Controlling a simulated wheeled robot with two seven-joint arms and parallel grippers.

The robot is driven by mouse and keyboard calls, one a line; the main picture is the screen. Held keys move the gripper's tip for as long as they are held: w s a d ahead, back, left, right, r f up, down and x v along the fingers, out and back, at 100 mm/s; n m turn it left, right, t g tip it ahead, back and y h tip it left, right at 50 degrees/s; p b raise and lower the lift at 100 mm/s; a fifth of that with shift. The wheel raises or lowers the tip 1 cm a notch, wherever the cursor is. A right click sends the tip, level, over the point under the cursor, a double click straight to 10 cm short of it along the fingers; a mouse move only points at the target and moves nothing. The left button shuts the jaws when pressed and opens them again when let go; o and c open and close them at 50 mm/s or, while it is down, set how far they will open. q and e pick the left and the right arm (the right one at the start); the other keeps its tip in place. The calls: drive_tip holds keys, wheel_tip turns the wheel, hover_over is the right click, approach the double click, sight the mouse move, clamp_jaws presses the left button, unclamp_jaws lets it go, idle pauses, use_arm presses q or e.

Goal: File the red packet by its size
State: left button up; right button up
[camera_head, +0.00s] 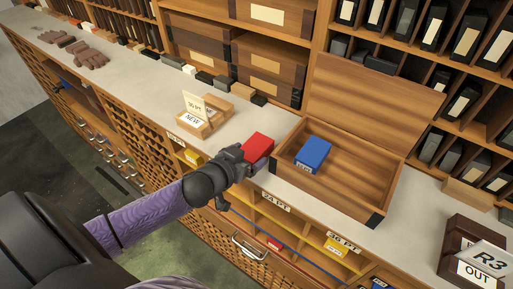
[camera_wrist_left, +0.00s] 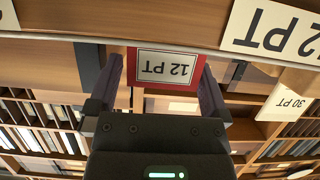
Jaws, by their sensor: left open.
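The red packet (camera_head: 258,146) lies on the counter, just left of the open wooden box. In the left wrist view the red packet (camera_wrist_left: 168,69) shows its white label reading "12 PT", upside down. My left gripper (camera_head: 256,166) is at the packet's front side, over the counter edge. In the wrist view the open fingers of my left gripper (camera_wrist_left: 165,85) stand on either side of the packet. I cannot tell whether they touch it. Compartments under the counter carry labels, "24 PT" (camera_head: 276,201) and "36 PT" (camera_head: 343,241). A "12 PT" label (camera_wrist_left: 275,27) shows in the wrist view. My right gripper is out of view.
The open wooden box (camera_head: 355,175) holds a blue packet (camera_head: 313,154). A "NEW" tray (camera_head: 193,120) with a "30 PT" card (camera_head: 195,104) stands to the left. An "OUT" box (camera_head: 476,268) stands at the lower right. Yellow packets (camera_head: 336,247) and a red one (camera_head: 274,244) are in compartments below.

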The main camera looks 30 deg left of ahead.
use_arm(q)
drive_tip(key=x, duration=0.2)
drive_tip(key=shift+w+f, duration=0.2)
drive_tip(key=shift+w, duration=0.15)
drive_tip(key=shift+r, duration=0.1)
clamp_jaws()
